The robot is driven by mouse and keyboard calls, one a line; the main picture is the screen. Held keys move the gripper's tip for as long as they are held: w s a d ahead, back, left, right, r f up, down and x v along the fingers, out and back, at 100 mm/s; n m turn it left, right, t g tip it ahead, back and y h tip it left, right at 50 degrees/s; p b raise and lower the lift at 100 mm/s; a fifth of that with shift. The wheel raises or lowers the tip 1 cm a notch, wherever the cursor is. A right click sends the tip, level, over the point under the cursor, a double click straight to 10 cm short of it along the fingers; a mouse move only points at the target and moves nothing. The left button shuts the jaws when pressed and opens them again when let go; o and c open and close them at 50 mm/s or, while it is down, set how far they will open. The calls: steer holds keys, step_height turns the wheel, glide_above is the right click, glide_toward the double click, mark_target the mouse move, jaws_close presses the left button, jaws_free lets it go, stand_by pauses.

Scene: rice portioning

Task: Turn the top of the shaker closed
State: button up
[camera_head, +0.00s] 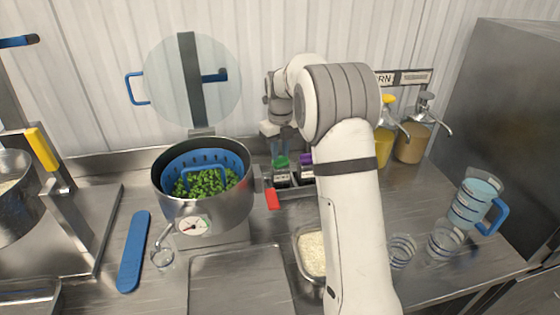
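The frame does not show which one the task means, or whether either top is turned open or closed. My gripper (282,143) points down just above the green top. Its fingers are small and partly blurred, and I cannot tell whether they touch the top or how far apart they are.
A rice tray (304,270) is beside my arm. Pump dispensers (411,145) and clear measuring cups (476,200) are to the right.

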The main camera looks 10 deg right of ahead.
steer(key=shift+s+f, duration=0.25)
steer(key=shift+f, duration=0.3)
step_height(320, 180, up, 8)
steer(key=p, duration=0.6)
steer(key=shift+w+r, duration=0.15)
steer(key=shift+w, duration=0.15)
